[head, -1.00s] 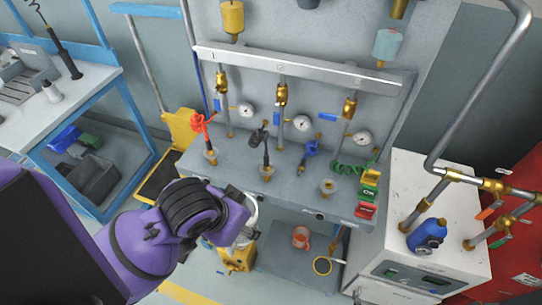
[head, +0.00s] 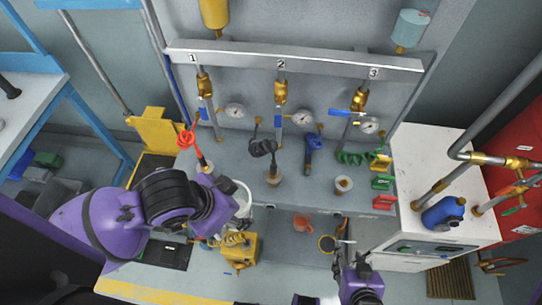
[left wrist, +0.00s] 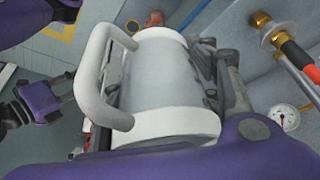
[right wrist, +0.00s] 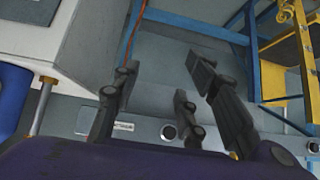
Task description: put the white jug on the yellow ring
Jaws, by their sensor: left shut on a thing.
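The white jug (left wrist: 165,80) fills the middle of the left wrist view, with its handle on the left. My left gripper (head: 232,200) is shut on it. In the head view the jug (head: 244,192) shows only as a white edge, mostly hidden behind that gripper, in front of the bench. The yellow ring (head: 327,243) lies flat on the low grey platform under the bench, with a dark middle. My right gripper (head: 344,240) is beside the ring on its right, open and empty; its spread fingers (right wrist: 160,70) show in the right wrist view.
A reddish mug (head: 303,222) stands on the platform left of the ring. A yellow device (head: 240,250) with a coil stands left of the platform. The bench (head: 250,172) with valves overhangs behind.

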